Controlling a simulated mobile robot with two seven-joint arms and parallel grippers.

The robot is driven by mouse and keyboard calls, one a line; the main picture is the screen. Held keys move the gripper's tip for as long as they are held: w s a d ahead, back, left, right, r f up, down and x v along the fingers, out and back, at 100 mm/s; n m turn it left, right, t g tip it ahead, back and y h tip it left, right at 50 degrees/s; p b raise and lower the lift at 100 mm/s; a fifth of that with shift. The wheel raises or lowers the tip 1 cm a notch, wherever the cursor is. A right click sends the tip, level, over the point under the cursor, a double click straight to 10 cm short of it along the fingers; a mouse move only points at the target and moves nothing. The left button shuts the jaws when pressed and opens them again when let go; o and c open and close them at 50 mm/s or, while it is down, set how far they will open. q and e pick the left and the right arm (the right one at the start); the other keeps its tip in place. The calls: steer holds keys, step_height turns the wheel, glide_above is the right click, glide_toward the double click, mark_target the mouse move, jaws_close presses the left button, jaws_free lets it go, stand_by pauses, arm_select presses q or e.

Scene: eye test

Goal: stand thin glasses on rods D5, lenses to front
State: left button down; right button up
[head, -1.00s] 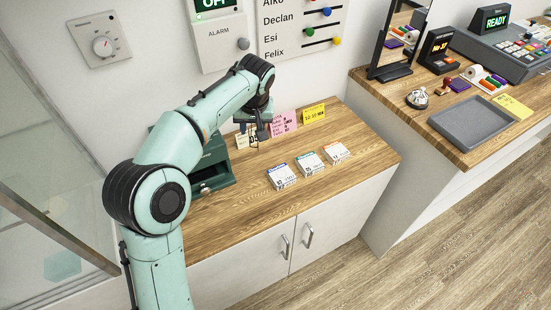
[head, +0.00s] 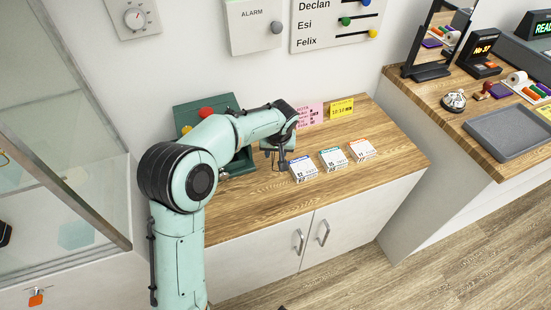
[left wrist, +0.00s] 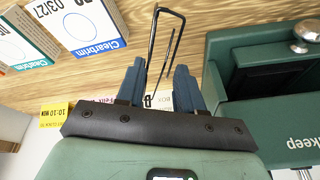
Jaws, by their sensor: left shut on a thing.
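My left gripper (head: 279,163) is over the wooden counter, just left of the small white boxes. In the left wrist view its two blue fingers (left wrist: 160,92) are shut on a thin dark wire thing, which looks like the thin glasses (left wrist: 153,48). It sticks out beyond the fingertips as a narrow bent loop, seen nearly edge-on. I cannot make out its lenses or which way they face. In the head view it is too small to tell clearly. No rods marked D5 can be made out. My right gripper is not in view.
Several white boxes (head: 332,159) stand on the counter (head: 270,212). A green box (head: 246,158) with red and yellow knobs is behind my arm. Pink and yellow (head: 342,108) notes stand at the back. A glass case (head: 75,130) is at left, a grey tray (head: 508,135) at right.

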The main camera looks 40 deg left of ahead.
mark_target(276, 155)
arm_select(q)
steer(key=shift+f, duration=1.6)
steer(key=shift+f, duration=0.1)
steer(key=c, duration=1.1)
jaws_free()
steer(key=shift+f+b, duration=0.1)
steer(key=shift+b, duration=0.2)
steer(key=shift+o, duration=0.5)
